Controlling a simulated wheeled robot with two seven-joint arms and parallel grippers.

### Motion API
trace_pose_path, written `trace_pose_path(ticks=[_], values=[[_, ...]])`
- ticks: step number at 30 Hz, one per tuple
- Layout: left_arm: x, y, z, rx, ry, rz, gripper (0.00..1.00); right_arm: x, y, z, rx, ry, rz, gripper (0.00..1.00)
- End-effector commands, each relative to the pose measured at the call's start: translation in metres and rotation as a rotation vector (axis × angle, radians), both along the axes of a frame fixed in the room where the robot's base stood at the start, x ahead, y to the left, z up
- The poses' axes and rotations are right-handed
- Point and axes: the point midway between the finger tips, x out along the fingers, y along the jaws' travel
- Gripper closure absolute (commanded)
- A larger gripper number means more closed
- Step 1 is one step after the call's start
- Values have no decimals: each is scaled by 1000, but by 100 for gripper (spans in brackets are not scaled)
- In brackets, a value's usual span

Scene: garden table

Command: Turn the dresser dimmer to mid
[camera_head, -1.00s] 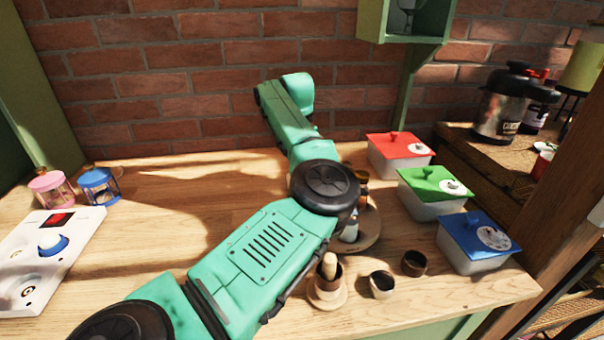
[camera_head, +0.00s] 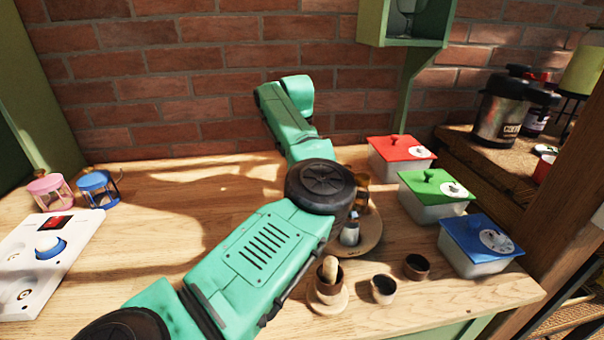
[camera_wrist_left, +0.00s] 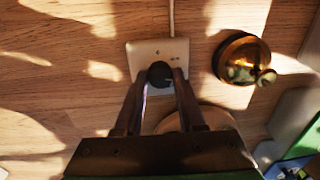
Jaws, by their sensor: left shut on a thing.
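The dimmer shows in the left wrist view as a pale square plate (camera_wrist_left: 143,54) with a round black knob (camera_wrist_left: 160,72) on it. A cord runs from the plate's far edge. My left gripper (camera_wrist_left: 164,80) has one finger on each side of the knob and is shut on it. The knob's pointer is too small to read. In the head view my green left arm crosses the table, and neither its gripper nor the dimmer shows there. My right gripper is in neither current view.
Lidded boxes in red (camera_head: 402,148), green (camera_head: 437,184) and blue (camera_head: 481,239) stand at the right. Small cups (camera_head: 383,288) are in front. A white panel (camera_head: 30,285) and pink and blue lanterns (camera_head: 98,189) stand left. In the wrist view, a round brass-coloured item (camera_wrist_left: 244,60) is right of the plate.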

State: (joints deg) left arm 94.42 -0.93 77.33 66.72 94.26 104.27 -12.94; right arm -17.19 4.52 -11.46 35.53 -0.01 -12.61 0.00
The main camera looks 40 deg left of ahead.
Motion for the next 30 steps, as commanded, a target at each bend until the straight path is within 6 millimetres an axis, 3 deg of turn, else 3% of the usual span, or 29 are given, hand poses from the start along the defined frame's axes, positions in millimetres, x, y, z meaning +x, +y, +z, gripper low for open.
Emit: trace_pose_path(ticks=[1, 3, 12, 17, 23, 30], values=[[1, 1, 3, 4, -8, 0, 50, 0, 0, 0, 0, 0, 0, 50], [1, 1, 2, 3, -6, 0, 31, 0, 0, 0, 0, 0, 0, 50], [0, 0, 2, 2, -3, 1, 31, 0, -1, 0, -1, 0, 0, 50], [0, 1, 16, 1, -5, 1, 31, 0, -1, 1, -1, 0, 0, 50], [-2, 3, 62, 2, -7, 0, 31, 0, -1, 6, -1, 0, 0, 50], [-6, 5, 129, 1, -5, 0, 31, 0, -1, 25, -2, 0, 1, 50]])
